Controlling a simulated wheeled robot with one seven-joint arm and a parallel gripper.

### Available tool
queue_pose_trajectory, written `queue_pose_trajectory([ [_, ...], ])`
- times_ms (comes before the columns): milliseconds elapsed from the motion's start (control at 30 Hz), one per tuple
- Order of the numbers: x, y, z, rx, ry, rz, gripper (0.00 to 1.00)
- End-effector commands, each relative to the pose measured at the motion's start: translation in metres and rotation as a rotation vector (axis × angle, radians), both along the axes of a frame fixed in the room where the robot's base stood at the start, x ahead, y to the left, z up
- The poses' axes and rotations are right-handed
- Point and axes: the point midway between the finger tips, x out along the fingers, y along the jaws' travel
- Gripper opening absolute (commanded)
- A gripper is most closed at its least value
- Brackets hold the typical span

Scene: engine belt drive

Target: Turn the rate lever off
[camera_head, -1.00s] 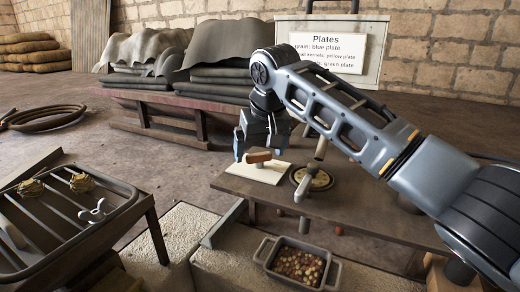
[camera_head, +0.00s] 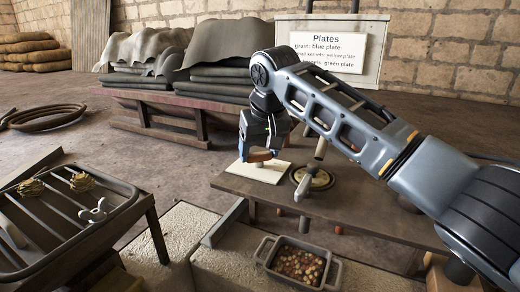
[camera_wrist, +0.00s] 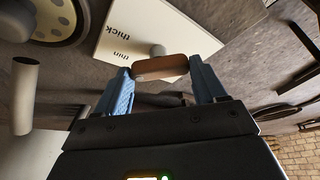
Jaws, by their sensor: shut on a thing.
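A short brown wooden handle (camera_head: 261,156) stands over a white plate (camera_head: 268,173) on the dark bench. In the wrist view the plate (camera_wrist: 120,20) reads "thick" and "thin", and a round grey knob (camera_wrist: 157,50) shows beside the handle (camera_wrist: 160,67). My gripper (camera_head: 258,154) is over the plate and shut on the handle, with one blue finger at each end of it in the wrist view (camera_wrist: 163,72). No label reading "rate" or "off" is legible, so I cannot tell whether this is the rate lever.
A round dial-like disc (camera_head: 318,179) and a grey cylindrical handle (camera_head: 303,193) are just right of the plate. A pan of kernels (camera_head: 281,280) sits in front. A slatted rack (camera_head: 135,203) stands at left. Stone walling (camera_head: 182,228) lies between.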

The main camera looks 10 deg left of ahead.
Motion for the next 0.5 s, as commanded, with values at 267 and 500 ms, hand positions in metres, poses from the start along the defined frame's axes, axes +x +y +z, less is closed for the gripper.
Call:
queue_pose_trajectory([
  [267, -0.0001, -0.0001, 0.0019, 0.003, 0.002, 0.065, 0.4],
  [500, 0.0005, -0.0013, 0.0032, 0.002, 0.004, 0.229, 0.4],
])
